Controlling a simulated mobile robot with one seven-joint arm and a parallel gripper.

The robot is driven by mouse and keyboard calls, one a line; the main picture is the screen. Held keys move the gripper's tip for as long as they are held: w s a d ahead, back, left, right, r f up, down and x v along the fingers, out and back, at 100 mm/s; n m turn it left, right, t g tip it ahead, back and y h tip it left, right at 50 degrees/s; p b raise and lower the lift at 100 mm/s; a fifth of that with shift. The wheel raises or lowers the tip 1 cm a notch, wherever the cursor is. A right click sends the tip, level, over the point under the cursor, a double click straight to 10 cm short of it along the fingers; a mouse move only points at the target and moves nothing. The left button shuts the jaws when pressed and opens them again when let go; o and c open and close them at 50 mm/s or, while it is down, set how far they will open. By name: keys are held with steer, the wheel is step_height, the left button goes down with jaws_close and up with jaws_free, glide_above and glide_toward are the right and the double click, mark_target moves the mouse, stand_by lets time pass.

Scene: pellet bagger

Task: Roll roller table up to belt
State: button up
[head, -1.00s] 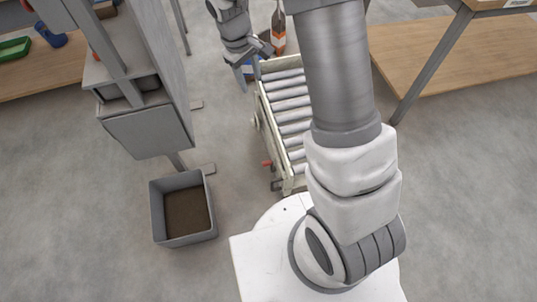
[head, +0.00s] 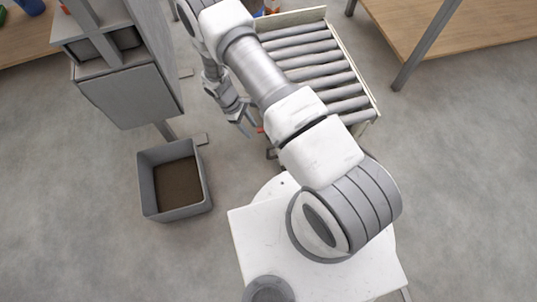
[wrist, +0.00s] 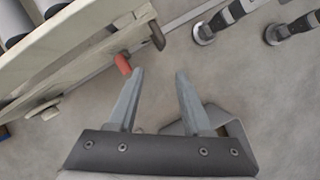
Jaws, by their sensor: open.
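The roller table (head: 318,66), a pale frame with grey rollers, stands on the floor beyond my base, partly hidden by my arm. In the wrist view its pale side frame (wrist: 75,55) crosses the upper left. A red handle-like piece (wrist: 122,63) sticks out below that frame. My gripper (wrist: 158,72) is open and empty, its left fingertip very close to the red piece; contact cannot be told. In the head view my gripper (head: 247,129) is by the table's near left side, pointing down. I cannot make out the belt.
A grey machine (head: 130,92) stands left, with an open grey bin (head: 147,197) on the floor before it. A wooden-topped table (head: 455,35) is at the upper right. Floor on the right is clear.

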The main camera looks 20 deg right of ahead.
mark_target(268, 153)
steer(key=b+x, duration=0.5)
steer(key=x, duration=1.3)
steer(key=shift+f+b, duration=0.2)
steer(key=shift+b, duration=0.15)
jaws_close()
stand_by(0.5)
